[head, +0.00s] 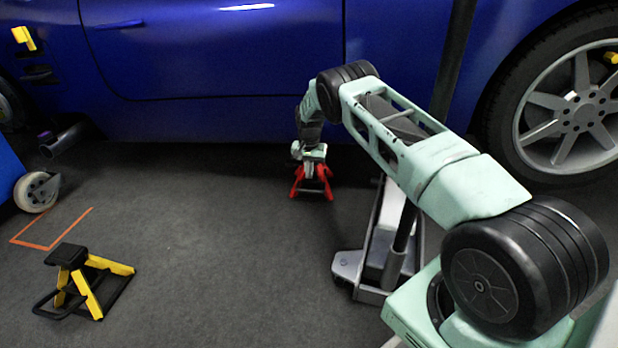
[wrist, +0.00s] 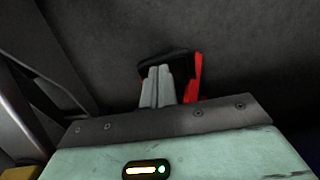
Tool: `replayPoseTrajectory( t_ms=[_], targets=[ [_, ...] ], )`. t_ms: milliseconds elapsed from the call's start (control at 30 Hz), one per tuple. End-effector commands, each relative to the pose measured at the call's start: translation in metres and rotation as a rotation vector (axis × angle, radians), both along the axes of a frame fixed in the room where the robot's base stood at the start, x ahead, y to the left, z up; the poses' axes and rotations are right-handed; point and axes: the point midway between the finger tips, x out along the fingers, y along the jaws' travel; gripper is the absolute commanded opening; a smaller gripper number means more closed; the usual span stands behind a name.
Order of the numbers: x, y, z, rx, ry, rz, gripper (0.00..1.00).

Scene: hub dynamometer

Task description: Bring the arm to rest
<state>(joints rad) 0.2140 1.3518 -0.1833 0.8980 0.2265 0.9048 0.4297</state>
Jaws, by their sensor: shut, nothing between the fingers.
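My arm reaches from the lower right of the head view toward the blue car, with its far end bent down. My gripper (head: 308,172) is low, just over a red jack stand (head: 312,188) on the floor near the car's sill. In the wrist view my gripper (wrist: 157,86) has its fingers together with nothing between them. The red jack stand (wrist: 195,78) shows behind and beside the fingers there, with a dark top. Whether the fingers touch the stand I cannot tell.
The blue car (head: 220,60) fills the back. A grey floor jack (head: 375,270) stands under my arm, right of the red stand. A yellow and black jack stand (head: 85,280) is at the left, near an orange floor mark (head: 45,245). The middle floor is clear.

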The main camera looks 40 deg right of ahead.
Motion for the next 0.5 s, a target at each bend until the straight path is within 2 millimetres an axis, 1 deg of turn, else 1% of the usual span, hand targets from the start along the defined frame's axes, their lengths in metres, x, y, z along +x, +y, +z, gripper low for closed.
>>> replayPoseTrajectory(
  t_ms=[33, 100, 200, 333, 500],
  targets=[
    [0.0, 0.0, 0.02, 0.0, 0.0, 0.0, 0.0],
    [0.0, 0.0, 0.036, 0.001, 0.001, 0.0, 0.0],
    [0.0, 0.001, 0.053, 0.002, 0.003, 0.0, 0.0],
    [-0.001, 0.001, 0.07, 0.002, 0.003, 0.0, 0.0],
    [-0.001, 0.001, 0.08, 0.002, 0.003, 0.0, 0.0]
  ],
)
